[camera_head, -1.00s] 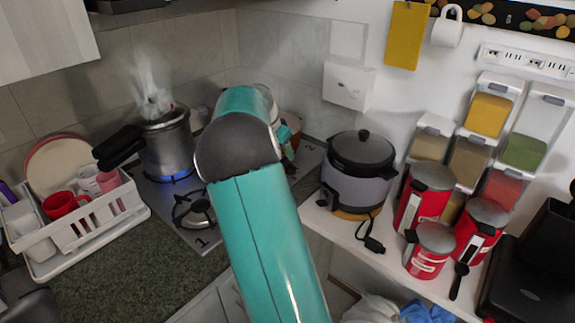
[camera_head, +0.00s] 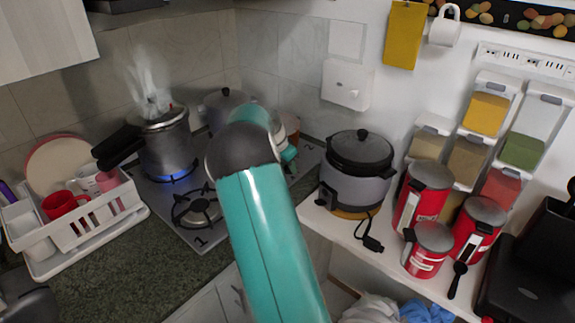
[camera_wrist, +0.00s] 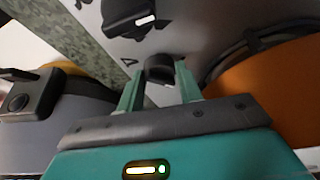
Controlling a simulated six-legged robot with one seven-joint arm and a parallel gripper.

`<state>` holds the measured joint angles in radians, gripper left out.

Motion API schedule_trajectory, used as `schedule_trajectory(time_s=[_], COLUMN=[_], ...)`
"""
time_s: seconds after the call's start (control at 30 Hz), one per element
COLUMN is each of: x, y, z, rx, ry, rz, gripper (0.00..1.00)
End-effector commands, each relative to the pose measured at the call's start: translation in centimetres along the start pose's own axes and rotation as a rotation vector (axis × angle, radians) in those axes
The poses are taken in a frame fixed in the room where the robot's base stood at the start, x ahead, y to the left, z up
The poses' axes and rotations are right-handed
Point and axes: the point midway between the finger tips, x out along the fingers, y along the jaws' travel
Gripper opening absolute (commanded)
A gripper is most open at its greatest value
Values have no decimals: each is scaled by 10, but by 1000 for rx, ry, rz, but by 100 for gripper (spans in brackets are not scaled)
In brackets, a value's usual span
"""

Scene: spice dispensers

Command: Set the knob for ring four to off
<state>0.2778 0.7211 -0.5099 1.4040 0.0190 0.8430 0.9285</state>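In the wrist view a dark round knob (camera_wrist: 160,68) sits on the grey stove panel (camera_wrist: 190,30), beside a printed mark that looks like a 4 (camera_wrist: 128,62). My gripper (camera_wrist: 159,72) is open, with one green finger on each side of this knob; I cannot tell whether they touch it. A second dark knob (camera_wrist: 130,16) with a white mark lies farther up the panel. In the head view the stove (camera_head: 165,205) has a blue flame (camera_head: 176,177) under a steaming pot (camera_head: 166,147). My arm hides the knobs and my gripper's fingertips there.
An orange pot (camera_wrist: 270,88) is close on the right in the wrist view. A rice cooker (camera_head: 358,180) stands on the white shelf right of my arm. A dish rack (camera_head: 80,228) is on the counter at left. Red canisters (camera_head: 423,195) stand farther right.

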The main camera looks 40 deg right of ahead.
Motion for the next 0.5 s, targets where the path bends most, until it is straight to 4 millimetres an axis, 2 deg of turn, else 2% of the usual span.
schedule_trajectory(time_s=[0.03, 0.07, 0.5], x=[0, 0, -1], y=[0, 0, 1], z=[0, 0, -1], rx=[0, 0, -66], ry=[0, 0, 1], rz=[0, 0, -30], gripper=[17, 13, 13])
